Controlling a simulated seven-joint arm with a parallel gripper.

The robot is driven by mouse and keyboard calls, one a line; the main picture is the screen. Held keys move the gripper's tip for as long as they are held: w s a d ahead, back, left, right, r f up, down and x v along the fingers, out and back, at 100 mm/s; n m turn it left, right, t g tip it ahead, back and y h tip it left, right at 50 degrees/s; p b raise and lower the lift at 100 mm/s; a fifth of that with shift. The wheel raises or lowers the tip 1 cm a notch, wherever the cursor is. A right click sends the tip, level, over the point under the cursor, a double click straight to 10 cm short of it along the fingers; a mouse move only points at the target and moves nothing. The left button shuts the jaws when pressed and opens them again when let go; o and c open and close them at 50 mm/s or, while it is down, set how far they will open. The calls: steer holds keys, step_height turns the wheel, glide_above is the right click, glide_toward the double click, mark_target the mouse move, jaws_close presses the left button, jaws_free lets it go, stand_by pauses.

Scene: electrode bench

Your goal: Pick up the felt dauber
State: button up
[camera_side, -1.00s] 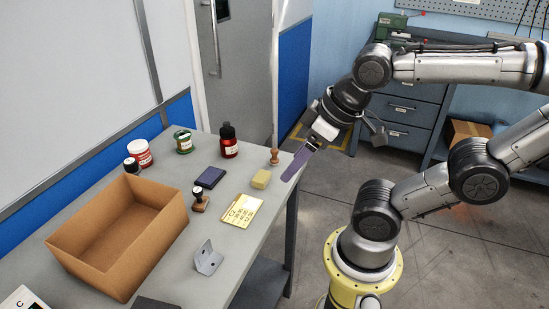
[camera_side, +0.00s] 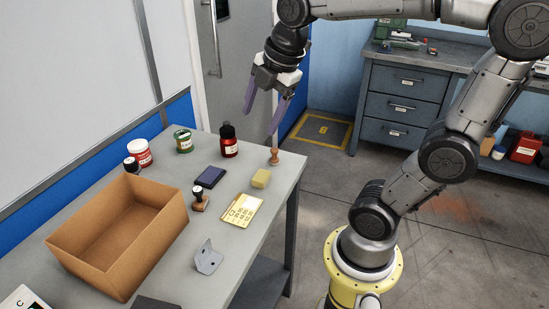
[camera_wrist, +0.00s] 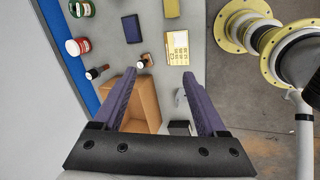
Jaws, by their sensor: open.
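I cannot tell for certain which piece is the felt dauber. A small turned wooden piece (camera_side: 275,157) stands upright near the table's far right corner. My gripper (camera_side: 264,119) is open and empty, with purple fingers pointing down above the table's far end. In the wrist view, my gripper (camera_wrist: 160,75) has nothing between its fingers.
An open cardboard box (camera_side: 164,229) takes up the table's left front. A dark blue pad (camera_side: 210,177), yellow block (camera_side: 261,178), brass plate (camera_side: 241,210) and metal bracket (camera_side: 208,259) lie nearby.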

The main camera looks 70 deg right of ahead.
steer(key=w+d+f+n+g, duration=0.2)
steer(key=w+d+f+n, duration=0.15)
steer(key=w+d, duration=0.45)
steer(key=m+g, duration=0.2)
steer(key=m, duration=0.1)
glide_toward(275, 148)
steer(key=shift+n+y, duration=0.25)
steer(key=shift+y, duration=0.15)
step_height(275, 148, down, 7)
steer(key=shift+r, duration=0.1)
steer(key=shift+w+d+f, duration=0.1)
steer(key=shift+f, duration=1.25)
steer(key=shift+d+f, duration=0.1)
steer(key=shift+f, duration=1.25)
steer(key=shift+c, duration=0.2)
jaws_close()
